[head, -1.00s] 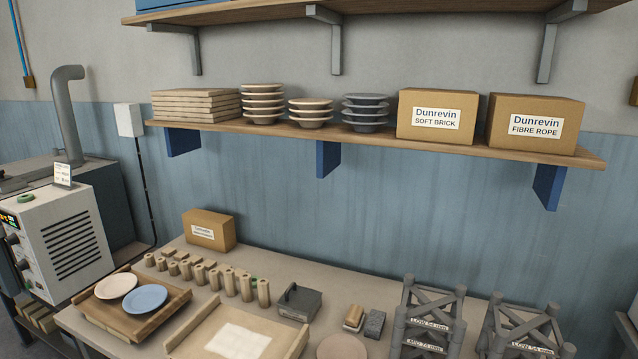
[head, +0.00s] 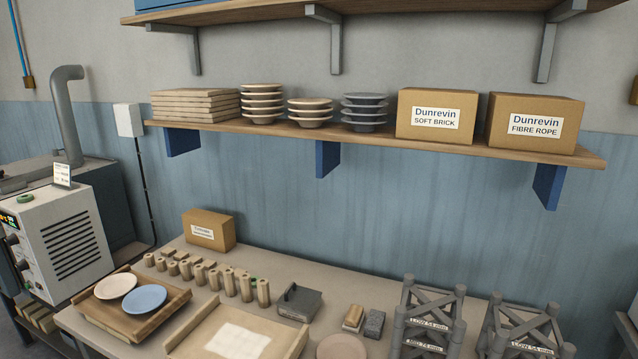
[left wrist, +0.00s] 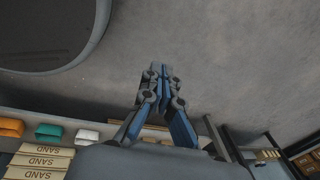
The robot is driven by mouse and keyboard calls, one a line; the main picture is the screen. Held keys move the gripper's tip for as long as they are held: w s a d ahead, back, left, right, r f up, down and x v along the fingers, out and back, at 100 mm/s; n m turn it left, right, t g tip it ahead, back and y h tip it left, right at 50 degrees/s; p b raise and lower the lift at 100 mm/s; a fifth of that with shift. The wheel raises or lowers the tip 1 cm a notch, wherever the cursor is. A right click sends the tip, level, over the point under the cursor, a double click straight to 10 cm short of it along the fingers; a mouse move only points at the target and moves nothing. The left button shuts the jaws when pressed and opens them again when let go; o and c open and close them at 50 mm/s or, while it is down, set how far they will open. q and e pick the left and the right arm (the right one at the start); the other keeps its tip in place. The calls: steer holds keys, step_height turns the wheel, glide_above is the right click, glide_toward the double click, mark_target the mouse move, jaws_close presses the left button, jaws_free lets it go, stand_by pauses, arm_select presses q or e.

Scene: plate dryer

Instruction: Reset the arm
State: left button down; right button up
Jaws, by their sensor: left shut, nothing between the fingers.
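My left gripper (left wrist: 160,72) shows in the left wrist view with its two fingers together and nothing between them. It points out over bare grey floor (left wrist: 235,55), away from any object. Neither gripper shows in the head view, and my right gripper is in no view.
The table (head: 200,248) holds a wooden tray (head: 165,325) with a pink plate (head: 115,286) and a blue plate (head: 145,299), wooden posts and grey racks (head: 430,318). A shelf (head: 400,143) above bears bowls and boxes.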

arm_select(q)
steer(key=d+h, duration=0.1)
steer(key=d, duration=0.9)
step_height(320, 180, down, 7)
steer(key=d+b, duration=0.1)
steer(key=b, duration=0.5)
steer(key=shift+s+d+n, duration=0.15)
steer(key=shift+d+n, duration=0.1)
steer(key=shift+n, duration=0.05)
